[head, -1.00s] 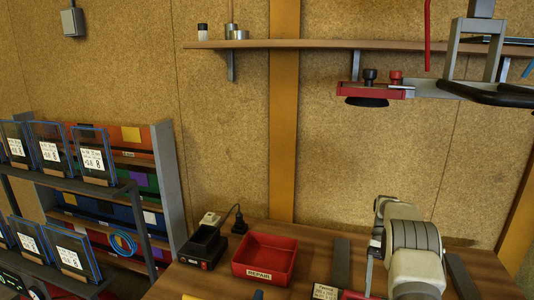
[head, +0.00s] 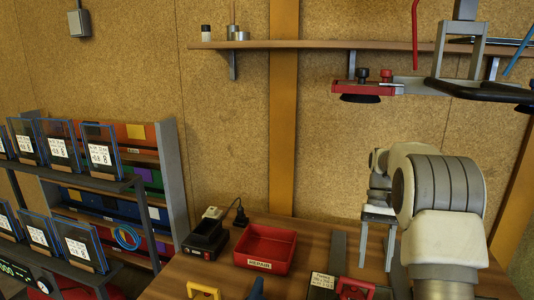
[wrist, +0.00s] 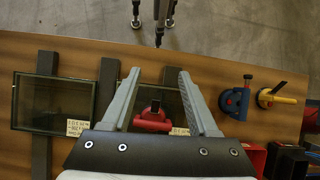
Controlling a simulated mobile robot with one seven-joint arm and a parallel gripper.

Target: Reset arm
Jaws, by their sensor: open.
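My gripper (head: 377,250) hangs at the right of the head view with its two fingers pointing down over the bench. Its fingers are apart with nothing held between them, and they also show in the wrist view (wrist: 158,76). Below and between them, the wrist view shows a red-handled tool (wrist: 154,121) on a dark glass panel (wrist: 172,103). My arm is bent, and its pale links cover part of the bench in the head view.
The wooden bench (head: 313,240) carries a red bin (head: 265,247), a black charger (head: 205,241), and yellow (head: 203,290) and blue tools (wrist: 237,100). Another glass panel (wrist: 50,104) lies left in the wrist view. A shelf (head: 300,46) and red clamp fixture (head: 366,88) are above.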

